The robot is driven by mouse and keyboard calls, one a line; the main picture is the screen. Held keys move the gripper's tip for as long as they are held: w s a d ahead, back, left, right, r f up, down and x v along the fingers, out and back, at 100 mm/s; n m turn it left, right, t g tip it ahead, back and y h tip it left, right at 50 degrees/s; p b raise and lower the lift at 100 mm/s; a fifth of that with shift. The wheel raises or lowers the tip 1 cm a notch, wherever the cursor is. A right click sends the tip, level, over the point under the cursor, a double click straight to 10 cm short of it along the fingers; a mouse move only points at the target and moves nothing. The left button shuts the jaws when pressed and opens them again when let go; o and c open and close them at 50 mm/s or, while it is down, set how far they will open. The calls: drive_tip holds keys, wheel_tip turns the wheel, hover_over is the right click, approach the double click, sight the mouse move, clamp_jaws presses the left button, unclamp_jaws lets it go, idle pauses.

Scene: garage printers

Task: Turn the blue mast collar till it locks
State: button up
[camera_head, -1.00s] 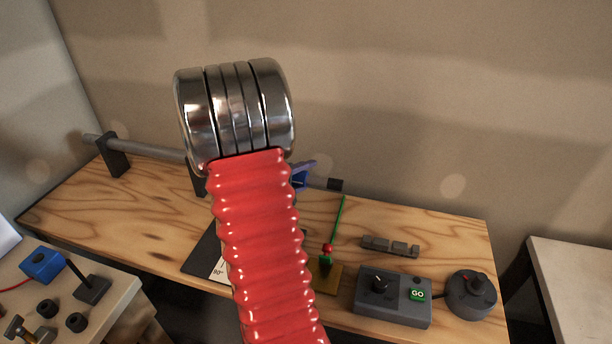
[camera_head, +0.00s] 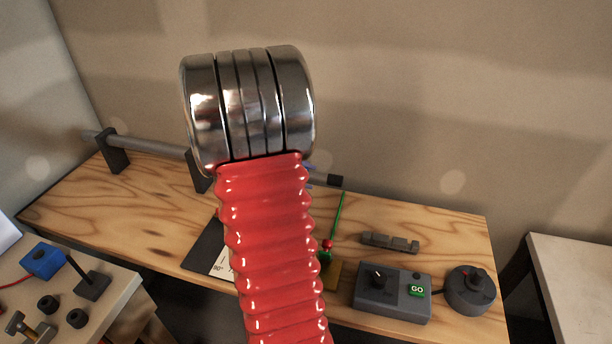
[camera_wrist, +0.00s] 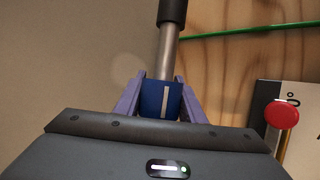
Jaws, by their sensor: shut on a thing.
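The blue mast collar (camera_wrist: 153,100) shows in the wrist view with a pale stripe along it, around the grey mast (camera_wrist: 167,55). My gripper (camera_wrist: 160,99) is shut on the collar, with one purple finger on each side of it. In the head view my red arm sleeve and its metal joint hide the collar and most of my gripper.
A black-and-white angle card (camera_head: 213,252) lies below the mast. A thin green rod (camera_head: 339,220) stands by a red knob (camera_head: 327,244). A control box with a GO button (camera_head: 416,291) and a round grey device (camera_head: 470,291) are at the right.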

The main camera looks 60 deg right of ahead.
drive_tip(key=shift+s+a+f+n+y, duration=0.1)
drive_tip(key=shift+a+f+n+y, duration=0.2)
drive_tip(key=shift+y, duration=0.65)
drive_tip(key=shift+a+f+n+y, duration=0.15)
drive_tip(key=shift+a+y, duration=0.1)
drive_tip(key=shift+y, duration=0.65)
drive_tip(key=shift+s+a+f+n+y, duration=0.1)
drive_tip(key=shift+a+f+n+y, duration=0.2)
drive_tip(key=shift+y, duration=0.65)
drive_tip(key=y, duration=0.1)
drive_tip(key=a+g+y, duration=0.1)
drive_tip(key=y, duration=0.1)
drive_tip(key=shift+n, duration=0.25)
drive_tip(key=shift+s+a+y, duration=0.1)
drive_tip(key=shift+a+y, duration=0.25)
drive_tip(key=shift+y, duration=0.55)
drive_tip(key=shift+r, duration=0.1)
drive_tip(key=o, duration=1)
drive_tip(key=shift+o, duration=0.2)
drive_tip(key=shift+r, duration=0.1)
drive_tip(key=v, duration=1.3)
drive_tip(key=shift+w+d+r, duration=0.1)
drive_tip(key=shift+w+r, duration=0.15)
drive_tip(key=shift+w, duration=0.05)
